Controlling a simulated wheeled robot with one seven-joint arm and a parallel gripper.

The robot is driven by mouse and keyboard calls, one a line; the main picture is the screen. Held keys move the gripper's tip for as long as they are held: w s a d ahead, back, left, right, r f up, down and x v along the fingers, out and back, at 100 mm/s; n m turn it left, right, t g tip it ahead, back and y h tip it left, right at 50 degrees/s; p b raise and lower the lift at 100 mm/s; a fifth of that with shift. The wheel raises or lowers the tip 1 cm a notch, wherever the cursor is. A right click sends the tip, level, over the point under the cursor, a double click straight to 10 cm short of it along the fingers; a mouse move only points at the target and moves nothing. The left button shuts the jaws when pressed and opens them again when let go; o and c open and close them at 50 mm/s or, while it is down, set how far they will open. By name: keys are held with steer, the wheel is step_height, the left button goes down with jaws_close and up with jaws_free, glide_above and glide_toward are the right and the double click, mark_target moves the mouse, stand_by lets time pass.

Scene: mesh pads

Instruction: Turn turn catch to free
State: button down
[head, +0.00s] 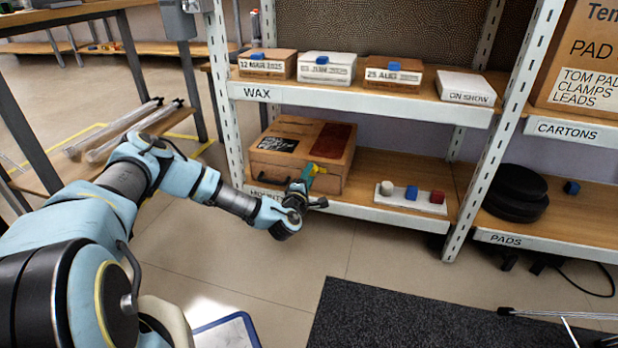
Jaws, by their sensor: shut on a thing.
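A brown wooden box (285,148) stands on the lower shelf, with dark panels on its lid. My gripper (304,186) is at the right part of the box's front face, reaching in from the left. It is shut on the turn catch (313,169), a small yellow and teal piece at the box front. The gripper partly hides the catch, so I cannot tell exactly how far it is turned. The box lid looks closed.
Right of the box, a white strip (425,206) carries a white, a blue and a red piece. The WAX shelf (360,101) with several boxes is close above. A metal upright (505,130) stands to the right.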

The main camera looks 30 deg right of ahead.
steer(key=shift+n, duration=0.7)
steer(key=shift+c, duration=2.3)
jaws_free()
steer(key=p+v, duration=0.3)
steer(key=v, duration=0.7)
steer(key=shift+s+a, duration=0.25)
steer(key=shift+s, duration=0.05)
steer(key=shift+r, duration=0.1)
